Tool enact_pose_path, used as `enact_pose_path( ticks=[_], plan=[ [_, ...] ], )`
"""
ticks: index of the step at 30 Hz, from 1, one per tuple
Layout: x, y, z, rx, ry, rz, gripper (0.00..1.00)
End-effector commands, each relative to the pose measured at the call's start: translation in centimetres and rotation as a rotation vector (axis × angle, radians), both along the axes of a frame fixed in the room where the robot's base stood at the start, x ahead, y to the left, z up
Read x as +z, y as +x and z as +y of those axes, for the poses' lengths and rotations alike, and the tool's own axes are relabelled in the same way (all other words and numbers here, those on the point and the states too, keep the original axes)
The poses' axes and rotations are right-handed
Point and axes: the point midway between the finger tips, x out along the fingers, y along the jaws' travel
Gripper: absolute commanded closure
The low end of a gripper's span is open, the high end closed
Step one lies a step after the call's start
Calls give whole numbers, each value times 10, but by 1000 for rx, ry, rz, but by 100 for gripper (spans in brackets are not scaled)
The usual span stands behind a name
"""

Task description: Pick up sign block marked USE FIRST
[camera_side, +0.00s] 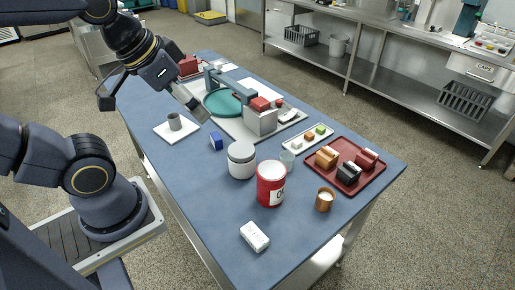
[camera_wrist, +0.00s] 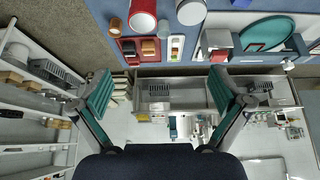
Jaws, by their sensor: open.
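No lettering reading USE FIRST is legible in either view. A small white block (camera_side: 255,236) with a faint mark on it lies at the near edge of the blue table (camera_side: 215,220); I cannot tell if it is the sign block. A tan block (camera_side: 326,156), a black block (camera_side: 348,173) and a red block (camera_side: 367,159) sit on a dark red tray (camera_side: 318,178). My gripper (camera_side: 203,112) is above the table's left part, far from the white block. In the wrist view my gripper (camera_wrist: 160,75) has its fingers wide apart with nothing between them.
A red can (camera_side: 270,184), a white jar (camera_side: 241,160), a glass (camera_side: 287,160) and a brown cup (camera_side: 325,199) stand mid-table. A machine with a grey box (camera_side: 261,122) and a green disc (camera_side: 222,103) stands behind. A blue block (camera_side: 216,141) lies below my gripper.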

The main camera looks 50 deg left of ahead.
Motion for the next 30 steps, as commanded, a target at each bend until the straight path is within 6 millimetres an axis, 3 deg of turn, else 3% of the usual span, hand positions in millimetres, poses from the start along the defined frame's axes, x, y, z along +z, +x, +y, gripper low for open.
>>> enact_pose_path(
  ticks=[8,11,14,17,21,27,30],
  plan=[
    [1,1,0,28,-15,-8,0],
    [9,17,0,119,-73,-47,0],
    [-1,38,-12,160,-122,-2,0],
    [-22,60,-32,176,-156,80,0],
    [-69,79,-71,164,-152,228,0],
    [-136,73,-115,84,-64,414,0],
    [-155,63,-125,45,-24,470,0]
  ],
)
